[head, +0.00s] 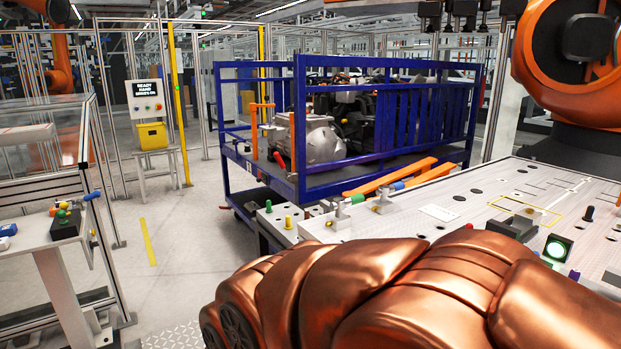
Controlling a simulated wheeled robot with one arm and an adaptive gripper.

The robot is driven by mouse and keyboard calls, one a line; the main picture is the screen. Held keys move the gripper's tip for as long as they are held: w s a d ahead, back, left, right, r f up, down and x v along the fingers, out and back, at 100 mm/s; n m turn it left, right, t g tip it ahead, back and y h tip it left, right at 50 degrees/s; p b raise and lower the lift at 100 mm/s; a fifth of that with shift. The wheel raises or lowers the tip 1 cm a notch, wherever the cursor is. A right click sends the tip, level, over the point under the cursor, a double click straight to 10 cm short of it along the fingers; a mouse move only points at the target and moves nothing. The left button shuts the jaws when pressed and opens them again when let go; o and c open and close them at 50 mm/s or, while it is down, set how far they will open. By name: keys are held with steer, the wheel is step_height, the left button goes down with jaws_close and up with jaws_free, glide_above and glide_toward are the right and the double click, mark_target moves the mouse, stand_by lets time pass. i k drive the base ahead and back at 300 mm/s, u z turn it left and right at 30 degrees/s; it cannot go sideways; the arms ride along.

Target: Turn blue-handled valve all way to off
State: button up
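A small blue handle (92,196) shows at the left, at the right end of the workbench by the clear-panelled frame. A second blue grip (397,185) shows on the light fixture plate near the middle, beside orange bars. I cannot tell from this view which one belongs to the valve, nor how far either is turned. No valve body is clear at this size. My gripper is not in view.
A blue-framed cart (345,183) with a drive unit (322,140) stands behind the fixture plate (405,222). An orange robot arm (548,45) stands at the right. A yellow box (152,136) sits on a stand. Grey floor (185,235) is open at left centre.

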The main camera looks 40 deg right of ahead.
mark_target(383, 190)
steer(key=z, duration=0.15)
steer(key=i, duration=1.6)
steer(key=z, duration=1.5)
steer(key=i, duration=1.05)
steer(key=z, duration=0.85)
